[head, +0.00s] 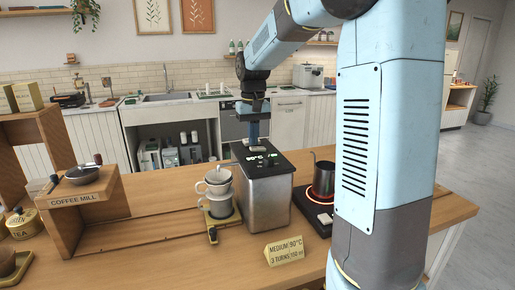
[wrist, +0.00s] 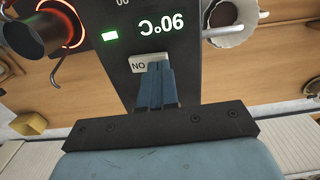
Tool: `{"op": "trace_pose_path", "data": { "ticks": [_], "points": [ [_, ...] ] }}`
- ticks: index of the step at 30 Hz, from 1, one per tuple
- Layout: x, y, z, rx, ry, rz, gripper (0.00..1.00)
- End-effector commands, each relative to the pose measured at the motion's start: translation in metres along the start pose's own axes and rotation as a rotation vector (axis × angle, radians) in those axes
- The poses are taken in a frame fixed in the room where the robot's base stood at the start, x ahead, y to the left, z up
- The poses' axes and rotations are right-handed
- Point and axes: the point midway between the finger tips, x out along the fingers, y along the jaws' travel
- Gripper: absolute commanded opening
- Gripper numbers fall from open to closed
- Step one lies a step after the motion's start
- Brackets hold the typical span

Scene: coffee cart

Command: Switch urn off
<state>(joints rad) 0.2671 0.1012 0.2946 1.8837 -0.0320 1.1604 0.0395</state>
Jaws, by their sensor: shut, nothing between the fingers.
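The urn (head: 266,191) is a steel box with a black top, standing on the wooden counter. Its lit display (wrist: 163,34) reads 90°C, upside down in the wrist view, with a green light (wrist: 110,36) beside it. A pale switch (wrist: 140,66) on the top shows the letters ON, inverted in the wrist view. My gripper (wrist: 163,66) is shut and empty, pointing down at the switch, with its fingertips over or against it; contact cannot be told. The fingers cover part of the switch. In the head view my gripper (head: 254,143) is above the urn's top.
A dark kettle (head: 323,181) sits on a glowing red hot plate (head: 318,208) right of the urn. White cups (head: 218,190) stand at its left. A sign (head: 284,250) reading MEDIUM 90°C stands in front.

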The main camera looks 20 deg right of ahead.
Motion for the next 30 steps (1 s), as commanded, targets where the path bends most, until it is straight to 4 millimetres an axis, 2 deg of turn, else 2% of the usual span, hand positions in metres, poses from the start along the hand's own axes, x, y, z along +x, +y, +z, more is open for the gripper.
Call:
{"op": "trace_pose_path", "data": {
  "ticks": [30],
  "points": [
    [0.012, 0.0, 0.0, 0.0, -0.001, 0.0, 0.0]
  ]
}}
